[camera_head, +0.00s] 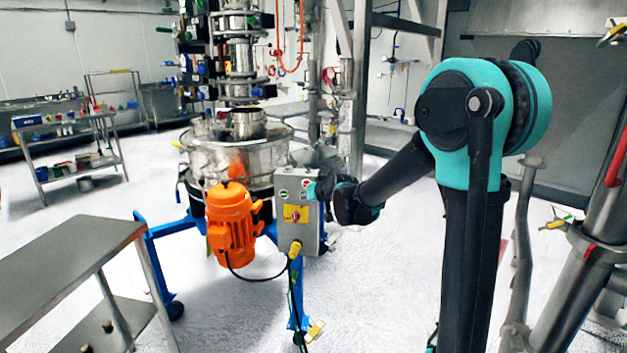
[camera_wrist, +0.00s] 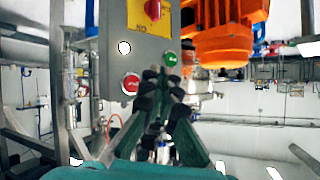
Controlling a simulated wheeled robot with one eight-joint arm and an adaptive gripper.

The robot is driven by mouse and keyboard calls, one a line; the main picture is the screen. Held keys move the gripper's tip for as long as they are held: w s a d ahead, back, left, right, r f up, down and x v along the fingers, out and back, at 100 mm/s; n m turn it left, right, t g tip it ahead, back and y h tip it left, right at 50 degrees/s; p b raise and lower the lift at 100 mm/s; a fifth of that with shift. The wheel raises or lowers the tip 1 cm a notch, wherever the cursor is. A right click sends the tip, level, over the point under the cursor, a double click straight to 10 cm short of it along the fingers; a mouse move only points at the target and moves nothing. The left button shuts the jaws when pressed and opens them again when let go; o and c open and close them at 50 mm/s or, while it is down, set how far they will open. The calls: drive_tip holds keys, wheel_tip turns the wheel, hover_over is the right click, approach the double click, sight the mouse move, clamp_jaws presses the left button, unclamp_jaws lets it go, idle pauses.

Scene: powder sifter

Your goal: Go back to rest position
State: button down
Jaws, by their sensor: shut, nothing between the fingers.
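My gripper (camera_head: 318,187) is at the upper right front of the grey control box (camera_head: 297,238), with my arm reaching in from the right. In the wrist view, which looks upside down, my gripper (camera_wrist: 167,78) is shut and empty. Its tips appear just beside the green button (camera_wrist: 170,58) on the box face; I cannot tell whether they touch it. A red button (camera_wrist: 131,83) is to the left of the fingers, and a red knob (camera_wrist: 152,10) on a yellow plate shows at the top.
The sifter (camera_head: 235,160) stands behind the box on a blue frame (camera_head: 170,228), with an orange motor (camera_head: 232,222) at the box's left. A steel table (camera_head: 65,265) is at front left. Steel pipes (camera_head: 580,260) stand at right. Open floor lies between box and arm column.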

drive_tip(key=s+d+f+m+g+h, duration=0.1)
drive_tip(key=s+d+f+g+h, duration=0.1)
drive_tip(key=s+d+f, duration=0.3)
drive_tip(key=s+d+f+m+g+h, duration=0.1)
drive_tip(key=s+d+f, duration=0.4)
drive_tip(key=s+d, duration=0.8)
drive_tip(key=s+d+f+m+g+h, duration=0.1)
drive_tip(key=s+d+f+g+h, duration=0.2)
drive_tip(key=s+d, duration=0.7)
drive_tip(key=s+f, duration=0.2)
drive_tip(key=s, duration=0.5)
drive_tip(key=shift+s+f+m, duration=0.2)
drive_tip(key=shift+f+m, duration=0.1)
drive_tip(key=shift+f, duration=0.1)
drive_tip(key=shift+a, duration=0.1)
